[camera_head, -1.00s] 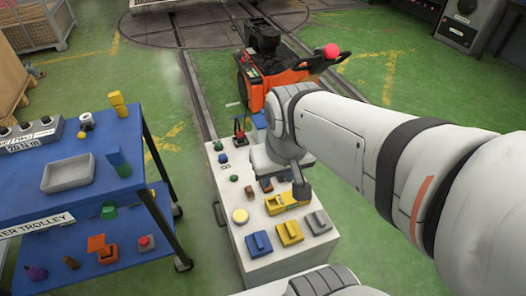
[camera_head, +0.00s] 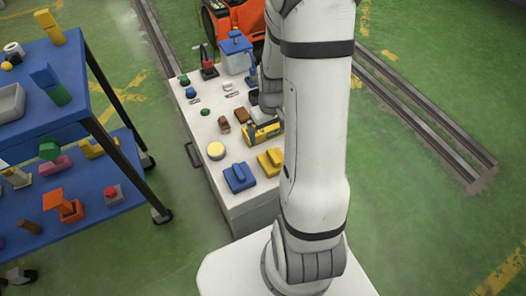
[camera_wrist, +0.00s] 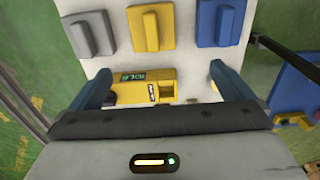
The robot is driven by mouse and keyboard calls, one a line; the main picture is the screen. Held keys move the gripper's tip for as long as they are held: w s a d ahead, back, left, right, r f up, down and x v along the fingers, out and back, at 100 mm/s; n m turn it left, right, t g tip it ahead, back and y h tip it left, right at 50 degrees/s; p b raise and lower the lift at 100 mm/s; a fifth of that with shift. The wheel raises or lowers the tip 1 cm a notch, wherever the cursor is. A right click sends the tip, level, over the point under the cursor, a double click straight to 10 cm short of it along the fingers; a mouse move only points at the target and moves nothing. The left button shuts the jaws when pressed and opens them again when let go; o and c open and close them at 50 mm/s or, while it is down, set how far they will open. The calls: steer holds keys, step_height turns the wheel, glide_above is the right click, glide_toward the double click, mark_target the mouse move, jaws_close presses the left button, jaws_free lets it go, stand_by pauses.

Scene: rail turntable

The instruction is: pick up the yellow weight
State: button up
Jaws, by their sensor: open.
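Several yellow things lie on the white-topped cabinet (camera_head: 203,125), and I cannot tell for certain which one is the weight. A yellow block with a raised ridge (camera_head: 271,161) sits between a blue and a grey ridged block; it also shows in the wrist view (camera_wrist: 151,27). A pale yellow disc (camera_head: 216,150) lies left of it in the head view. A yellow device (camera_wrist: 142,88) with a green "IDLE" display lies in the wrist view between the fingers of my gripper (camera_wrist: 160,70). My gripper is open, with nothing held. In the head view my arm hides most of it.
A blue ridged block (camera_head: 240,178) and a grey one (camera_wrist: 90,34) flank the yellow block. Small brown and green pieces lie farther back. A blue trolley (camera_head: 88,85) with loose parts stands left. An orange machine (camera_head: 232,20) stands behind the cabinet.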

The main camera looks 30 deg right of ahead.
mark_target(274, 155)
steer(key=f+b, duration=0.1)
steer(key=f, duration=0.2)
steer(key=d+f+b, duration=0.1)
steer(key=f, duration=0.3)
steer(key=d+f, duration=0.1)
steer(key=f, duration=0.3)
steer(key=shift+f+b, duration=0.25)
steer(key=shift+b, duration=0.15)
steer(key=f+b, duration=0.1)
steer(key=f, duration=0.4)
steer(key=shift+a+f+b, duration=0.15)
steer(key=shift+a+b, duration=0.05)
steer(key=shift+b, duration=0.2)
steer(key=c, duration=1.7)
